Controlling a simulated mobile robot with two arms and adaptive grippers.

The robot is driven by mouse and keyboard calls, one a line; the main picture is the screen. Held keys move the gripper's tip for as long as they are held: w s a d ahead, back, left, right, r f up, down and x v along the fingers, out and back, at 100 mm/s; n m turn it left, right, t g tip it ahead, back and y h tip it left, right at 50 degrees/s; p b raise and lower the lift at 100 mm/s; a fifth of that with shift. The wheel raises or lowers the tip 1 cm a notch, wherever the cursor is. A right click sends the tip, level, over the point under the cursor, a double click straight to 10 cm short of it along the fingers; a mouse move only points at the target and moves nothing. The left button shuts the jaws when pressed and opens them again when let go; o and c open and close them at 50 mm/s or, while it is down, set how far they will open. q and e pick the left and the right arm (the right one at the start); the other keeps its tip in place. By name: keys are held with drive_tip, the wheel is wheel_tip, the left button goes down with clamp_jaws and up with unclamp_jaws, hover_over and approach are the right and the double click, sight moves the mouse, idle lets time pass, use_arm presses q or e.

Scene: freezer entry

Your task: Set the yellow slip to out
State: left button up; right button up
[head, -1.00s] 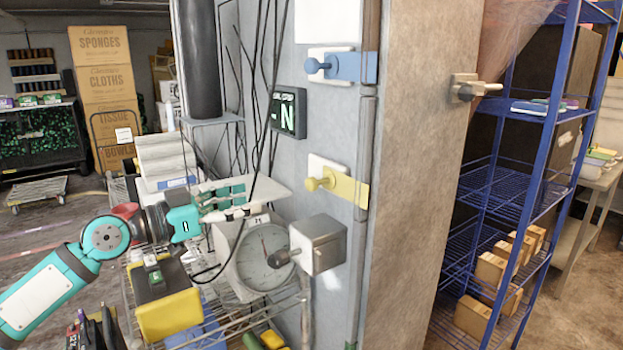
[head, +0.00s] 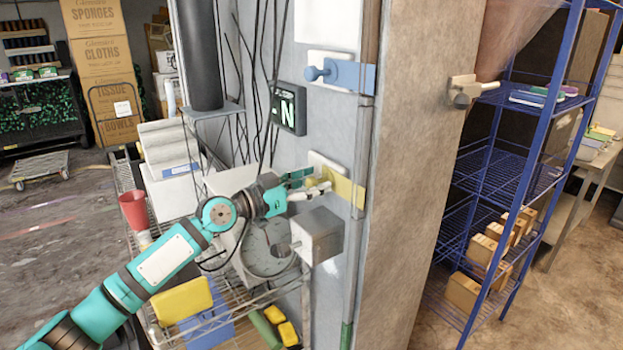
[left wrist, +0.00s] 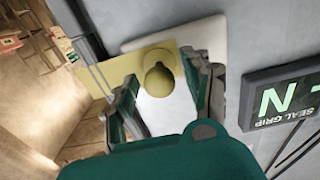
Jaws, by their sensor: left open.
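The yellow slip (head: 345,190) is a flat plate with a round knob, on a white backing on the grey wall panel. It reaches right, to the vertical edge strip. My left gripper (head: 318,182) is open at the knob end of the slip and partly hides it. In the left wrist view, the yellow slip (left wrist: 100,83) shows with its knob (left wrist: 158,76) between the open fingers of my left gripper (left wrist: 165,85). I cannot tell whether either finger touches the knob. My right gripper is not in view.
A blue slip (head: 350,76) with a knob sits above the yellow one. A dark sign (head: 287,110) is on the wall to the left. A grey metal box (head: 322,236) juts out just below my gripper. A wire cart with a round dial scale (head: 265,250) stands below my arm.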

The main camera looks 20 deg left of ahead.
use_arm(q)
clamp_jaws()
idle(0.3)
drive_tip(key=w+a+b, duration=0.1)
drive_tip(key=a+b, duration=0.1)
drive_tip(key=b, duration=0.1)
drive_tip(key=w+a+f+b, duration=0.1)
drive_tip(key=w+a+b, duration=0.1)
drive_tip(key=b, duration=0.2)
drive_tip(key=shift+w, duration=0.3)
drive_tip(key=shift+w+a+b, duration=0.15)
drive_tip(key=shift+b, duration=0.25)
drive_tip(key=shift+r, duration=0.4)
